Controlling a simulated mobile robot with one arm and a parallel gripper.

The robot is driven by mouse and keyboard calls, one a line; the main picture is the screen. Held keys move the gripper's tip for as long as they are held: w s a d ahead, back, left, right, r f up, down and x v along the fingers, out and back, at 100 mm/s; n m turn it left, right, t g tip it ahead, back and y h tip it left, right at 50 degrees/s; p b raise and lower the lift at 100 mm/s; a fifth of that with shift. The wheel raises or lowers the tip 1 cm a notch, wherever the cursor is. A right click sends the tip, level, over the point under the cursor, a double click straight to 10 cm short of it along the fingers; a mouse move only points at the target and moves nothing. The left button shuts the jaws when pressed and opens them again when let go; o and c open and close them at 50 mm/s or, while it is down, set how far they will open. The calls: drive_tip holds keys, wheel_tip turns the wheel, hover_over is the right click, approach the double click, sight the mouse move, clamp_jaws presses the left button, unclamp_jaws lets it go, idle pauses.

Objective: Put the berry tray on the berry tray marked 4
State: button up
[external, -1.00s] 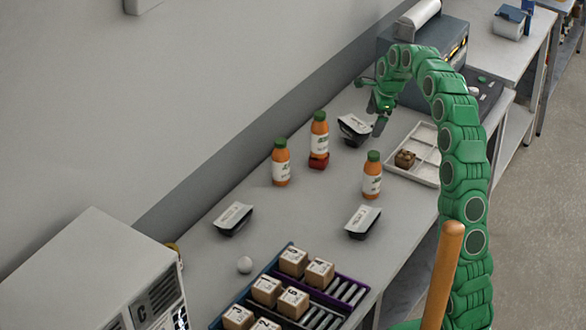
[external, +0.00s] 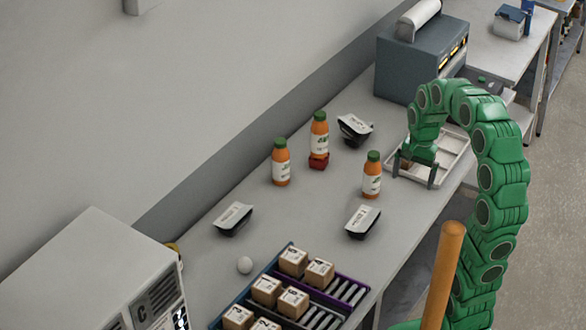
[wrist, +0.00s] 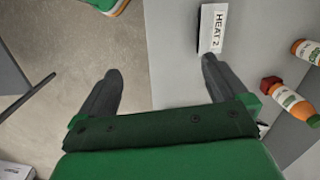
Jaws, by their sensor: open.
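Three black trays with white-labelled tops rest apart on the bench: one front left (external: 233,218), one front right (external: 362,221), one at the back (external: 355,128), turned at an angle. Their labels are too small to read in the external view. In the wrist view a black tray (wrist: 213,28) reads "HEAT 2"; I cannot tell which of the three it is. I see no legible 4 and no berries. My gripper (external: 414,174) is open and empty, apart from these trays, by the white compartment tray. Its fingers also show in the wrist view (wrist: 163,75).
The white compartment tray (external: 456,152) lies at the bench's right edge. Orange bottles stand at left (external: 281,163), on a red block (external: 319,132), and at right (external: 372,176).

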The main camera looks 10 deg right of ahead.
drive_tip(key=s+d+f+n, duration=0.2)
drive_tip(key=s+f+n, duration=0.1)
drive_tip(key=s, duration=0.7)
drive_tip(key=s+d+f+n+g+h, duration=0.1)
drive_tip(key=s+d+f+n, duration=0.1)
drive_tip(key=s, duration=0.9)
drive_tip(key=shift+s+f+n+g, duration=0.3)
drive_tip(key=shift+f+n, duration=0.25)
drive_tip(key=shift+n, duration=0.65)
